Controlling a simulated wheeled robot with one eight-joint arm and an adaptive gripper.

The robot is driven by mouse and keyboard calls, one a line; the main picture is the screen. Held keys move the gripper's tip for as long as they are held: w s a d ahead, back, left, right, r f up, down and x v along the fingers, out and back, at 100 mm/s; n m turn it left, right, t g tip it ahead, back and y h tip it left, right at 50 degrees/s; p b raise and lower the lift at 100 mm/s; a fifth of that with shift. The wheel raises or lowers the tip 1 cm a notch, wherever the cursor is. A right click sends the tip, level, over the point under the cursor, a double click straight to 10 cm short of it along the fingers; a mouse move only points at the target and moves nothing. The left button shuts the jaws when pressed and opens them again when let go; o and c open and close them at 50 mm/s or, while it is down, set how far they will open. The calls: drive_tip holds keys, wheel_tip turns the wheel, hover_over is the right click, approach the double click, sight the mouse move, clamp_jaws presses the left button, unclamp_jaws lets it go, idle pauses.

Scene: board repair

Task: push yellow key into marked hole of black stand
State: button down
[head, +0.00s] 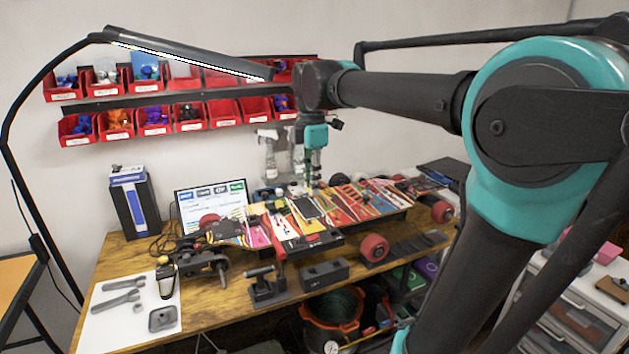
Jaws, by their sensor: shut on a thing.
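My gripper (310,184) points down over the far middle of the workbench, just above the boards. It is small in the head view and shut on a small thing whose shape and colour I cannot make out. I cannot pick out the yellow key for sure. A dark block (325,274) stands at the bench's front edge and may be the black stand. No marked hole can be told on it from here.
Skateboards with red wheels (374,248) and bright decks fill the bench (220,292). A dark clamp (267,288) stands at the front. A white mat with wrenches (122,302) lies at left. Red bins (222,114) hang behind. A spray bottle (268,152) stands near my gripper.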

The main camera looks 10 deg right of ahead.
drive_tip(key=shift+f, duration=11.6)
drive_tip(key=shift+w+f, duration=0.15)
drive_tip(key=shift+f, duration=1)
